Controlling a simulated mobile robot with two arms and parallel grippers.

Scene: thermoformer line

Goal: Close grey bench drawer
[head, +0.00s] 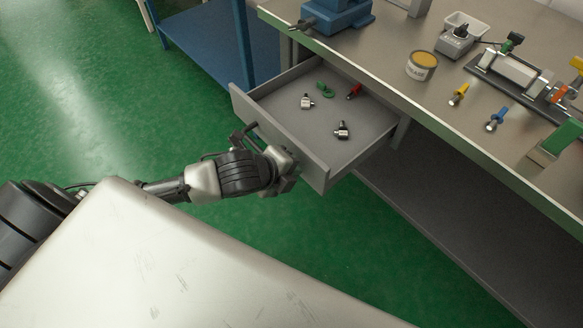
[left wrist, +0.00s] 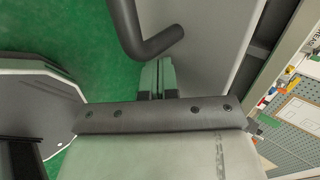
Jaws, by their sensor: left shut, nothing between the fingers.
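The grey bench drawer (head: 316,172) is pulled out from under the bench in the head view, with its inside open to view. My left gripper (head: 284,170) is at the outer side of the drawer front, near its right half. In the left wrist view, the two fingers (left wrist: 158,78) are together with nothing between them. The dark bar handle (left wrist: 150,42) lies just beyond the fingertips, and the grey drawer front (left wrist: 205,45) is to the right. Whether the fingers touch the front I cannot tell. My right gripper is in neither view.
A tin (head: 421,66) and a blue vise (head: 335,14) stand on the bench top (head: 395,45). Green floor (head: 110,110) is clear to the left.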

